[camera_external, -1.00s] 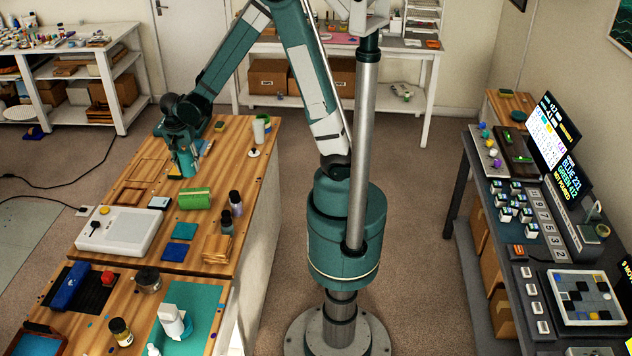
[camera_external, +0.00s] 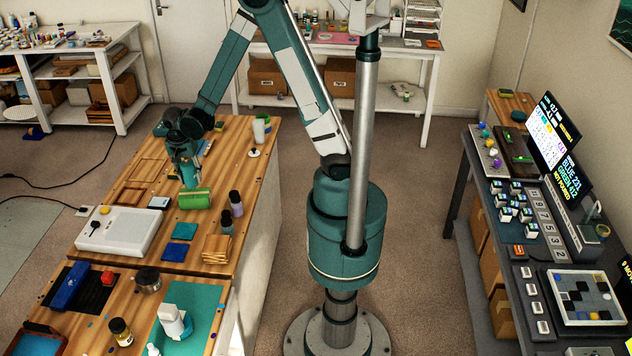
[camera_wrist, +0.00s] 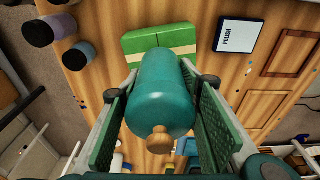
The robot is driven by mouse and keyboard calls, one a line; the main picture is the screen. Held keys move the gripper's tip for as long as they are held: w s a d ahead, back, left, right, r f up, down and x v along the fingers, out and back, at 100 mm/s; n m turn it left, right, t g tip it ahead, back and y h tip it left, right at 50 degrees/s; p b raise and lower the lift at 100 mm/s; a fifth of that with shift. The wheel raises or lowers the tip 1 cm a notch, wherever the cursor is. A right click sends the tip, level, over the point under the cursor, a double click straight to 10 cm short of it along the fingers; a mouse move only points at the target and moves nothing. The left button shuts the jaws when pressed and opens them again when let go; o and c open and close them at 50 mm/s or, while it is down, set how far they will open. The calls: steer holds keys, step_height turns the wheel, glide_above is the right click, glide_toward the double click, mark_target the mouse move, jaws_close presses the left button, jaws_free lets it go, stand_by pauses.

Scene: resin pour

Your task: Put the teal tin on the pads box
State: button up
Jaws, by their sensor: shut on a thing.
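The teal tin (camera_wrist: 162,95) is a rounded teal cylinder with a wooden knob, held between the two green-padded fingers of my gripper (camera_wrist: 160,100). In the external view my gripper (camera_external: 188,176) is over the wooden bench, just behind the green box, and the tin is hard to tell from the teal fingers. The green box (camera_external: 196,200) with a pale band, which I take for the pads box, lies on the bench; its label is not readable. It also shows in the wrist view (camera_wrist: 150,40), beyond the tin and partly hidden by it.
A box marked POLISH (camera_wrist: 238,36) lies beside the green box. Dark-capped bottles (camera_external: 235,203) stand to its right. Blue pads (camera_external: 185,231) and a white device (camera_external: 118,231) are nearer. Wooden frames (camera_external: 150,171) lie to the left.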

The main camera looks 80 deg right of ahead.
mark_target(186, 160)
steer(key=shift+f, duration=0.1)
steer(key=shift+f, duration=2)
steer(key=shift+f, duration=0.15)
steer(key=o, duration=0.9)
steer(key=shift+r, duration=0.2)
steer(key=shift+a+r, duration=0.3)
steer(key=shift+r, duration=1.65)
steer(key=shift+a+r, duration=0.3)
steer(key=shift+r, duration=1.7)
steer(key=shift+a+r, duration=0.3)
steer(key=shift+r, duration=1.65)
